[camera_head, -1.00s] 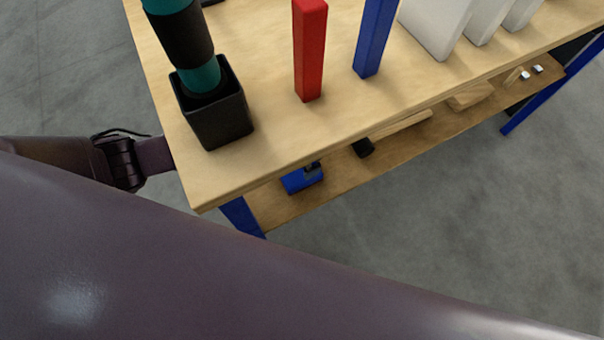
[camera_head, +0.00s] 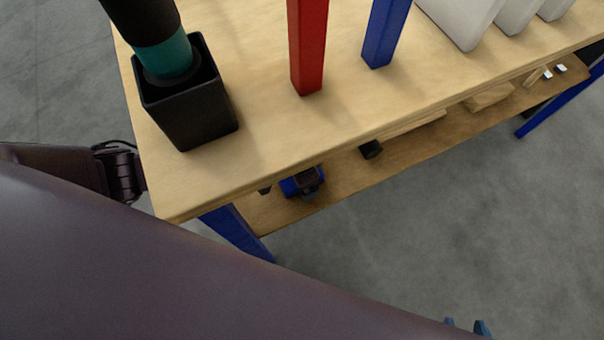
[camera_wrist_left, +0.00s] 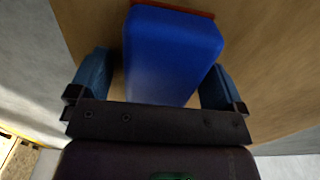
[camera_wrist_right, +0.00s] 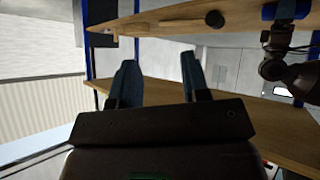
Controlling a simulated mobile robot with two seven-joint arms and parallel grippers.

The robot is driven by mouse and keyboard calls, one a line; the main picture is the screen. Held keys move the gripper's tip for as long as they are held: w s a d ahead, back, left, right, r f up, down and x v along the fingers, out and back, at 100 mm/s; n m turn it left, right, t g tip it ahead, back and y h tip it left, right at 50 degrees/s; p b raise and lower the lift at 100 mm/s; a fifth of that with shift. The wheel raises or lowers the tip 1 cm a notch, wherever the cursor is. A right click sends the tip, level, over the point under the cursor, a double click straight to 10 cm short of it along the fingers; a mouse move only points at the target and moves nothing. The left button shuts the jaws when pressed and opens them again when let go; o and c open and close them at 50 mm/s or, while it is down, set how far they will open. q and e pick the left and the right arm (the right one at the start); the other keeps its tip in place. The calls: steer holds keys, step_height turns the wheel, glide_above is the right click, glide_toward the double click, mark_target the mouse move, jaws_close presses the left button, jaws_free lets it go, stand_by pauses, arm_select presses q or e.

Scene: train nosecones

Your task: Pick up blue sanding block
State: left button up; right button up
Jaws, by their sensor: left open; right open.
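The blue sanding block (camera_wrist_left: 172,50) fills the middle of the left wrist view, a rounded blue body with a red-orange strip at its far end. My left gripper (camera_wrist_left: 157,68) is open, one finger on each side of the block; I cannot tell whether they touch it. In the head view the block (camera_head: 288,187) is on the lower shelf, partly hidden by a dark part and the tabletop. My right gripper (camera_wrist_right: 158,65) is open and empty. Only its blue fingertips (camera_head: 466,325) show at the bottom edge of the head view.
The wooden tabletop (camera_head: 250,135) overhangs the lower shelf (camera_head: 400,155). A black holder (camera_head: 190,115), red bar (camera_head: 308,50), blue bar (camera_head: 385,35) and white pieces stand on top. A black-ended item (camera_head: 371,149) lies on the shelf. Blue legs (camera_head: 235,232) support the bench.

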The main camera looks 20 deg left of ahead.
arm_select(q)
steer(key=shift+r, duration=0.15)
steer(key=c, duration=1.1)
steer(key=shift+w+r, duration=0.15)
steer(key=shift+r, duration=0.4)
step_height(320, 180, up, 3)
steer(key=shift+w+r+p, duration=0.15)
steer(key=shift+p, duration=0.8)
step_height(320, 180, up, 4)
steer(key=shift+r+p, duration=0.15)
steer(key=shift+p, duration=0.8)
steer(key=shift+r, duration=0.6)
steer(key=shift+s, duration=0.25)
steer(key=o, duration=0.4)
steer(key=shift+c, duration=1.1)
steer(key=shift+a, duration=0.1)
arm_select(e)
steer(key=shift+s+d+r+m+g, duration=0.15)
steer(key=shift+s+d+m, duration=0.15)
steer(key=shift+s, duration=0.2)
steer(key=shift+s+d+r+m+g, duration=0.1)
steer(key=shift+s+d+m+g, duration=0.05)
steer(key=shift+s+m, duration=0.3)
